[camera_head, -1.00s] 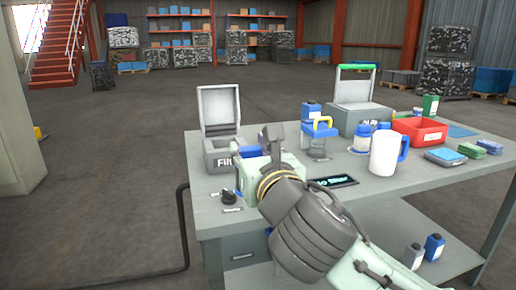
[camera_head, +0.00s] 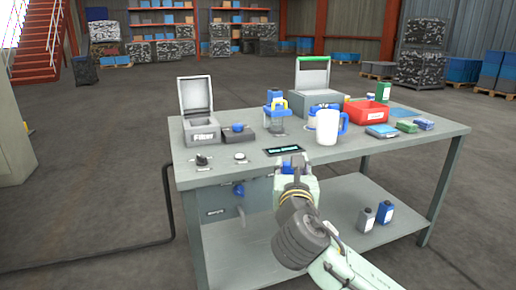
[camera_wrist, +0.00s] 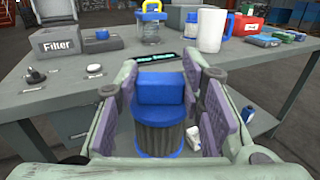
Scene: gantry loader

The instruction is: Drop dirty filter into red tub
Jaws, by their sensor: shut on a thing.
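The filter (camera_wrist: 158,130) has a blue block-shaped top and a dark grey pleated body with a blue lower rim. In the wrist view it stands upright between the purple-grey pads of my gripper (camera_wrist: 160,112), which is shut on it. The red tub (camera_head: 367,116) sits toward the back right of the bench, beyond and right of my gripper. It also shows at the wrist view's upper right (camera_wrist: 253,30).
A grey box with a green handle (camera_head: 312,85) is behind. An open-lidded "Filter" box (camera_head: 203,137) is left. Blue and green packs lie right.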

